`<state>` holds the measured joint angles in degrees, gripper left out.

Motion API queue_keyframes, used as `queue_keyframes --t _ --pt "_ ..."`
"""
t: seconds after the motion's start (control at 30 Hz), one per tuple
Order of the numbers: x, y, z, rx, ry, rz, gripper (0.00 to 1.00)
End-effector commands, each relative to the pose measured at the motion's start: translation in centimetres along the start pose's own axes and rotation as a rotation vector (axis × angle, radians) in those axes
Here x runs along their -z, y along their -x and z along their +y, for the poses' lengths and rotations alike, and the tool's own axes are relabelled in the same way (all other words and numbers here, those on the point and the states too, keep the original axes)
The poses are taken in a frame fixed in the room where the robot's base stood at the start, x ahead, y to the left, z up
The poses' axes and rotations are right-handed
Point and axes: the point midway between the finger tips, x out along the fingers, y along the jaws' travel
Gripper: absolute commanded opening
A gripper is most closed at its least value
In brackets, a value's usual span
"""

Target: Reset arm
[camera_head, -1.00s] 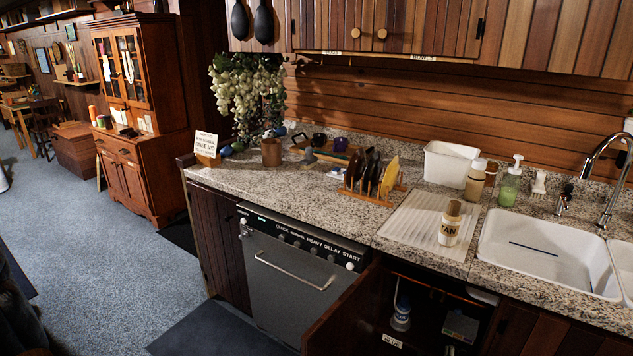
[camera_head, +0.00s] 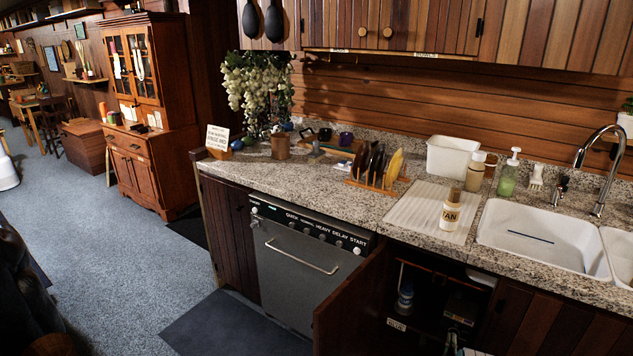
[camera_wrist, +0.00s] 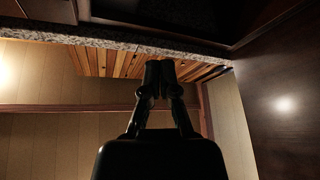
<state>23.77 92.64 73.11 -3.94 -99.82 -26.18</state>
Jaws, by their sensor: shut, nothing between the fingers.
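My gripper (camera_wrist: 158,78) shows in the wrist view, dark, with its two fingers together and nothing between them. It points up the picture toward a granite edge (camera_wrist: 125,42) and some wood slats (camera_wrist: 110,62). My gripper and arm cannot be made out in the head view. The low cabinet under the counter stands open, its door (camera_head: 350,300) swung out beside the dishwasher (camera_head: 300,265). A bottle (camera_head: 404,300) stands inside the dark cabinet.
The granite counter (camera_head: 290,178) holds a plate rack (camera_head: 376,168), a white tub (camera_head: 450,157), a jar (camera_head: 450,212) on the drainboard and a white sink (camera_head: 540,238). In the wrist view a dark panel (camera_wrist: 280,110) is at right. Carpet (camera_head: 110,270) at left is clear.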

Motion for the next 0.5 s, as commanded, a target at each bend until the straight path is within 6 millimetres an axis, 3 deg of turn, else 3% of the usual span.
queue_keyframes --t 0.33,0.5 --pt "4.3 -6.1 -0.1 0.067 -0.037 -0.080 0.00" --pt "8.6 -10.5 0.2 0.125 -0.071 -0.159 0.00"
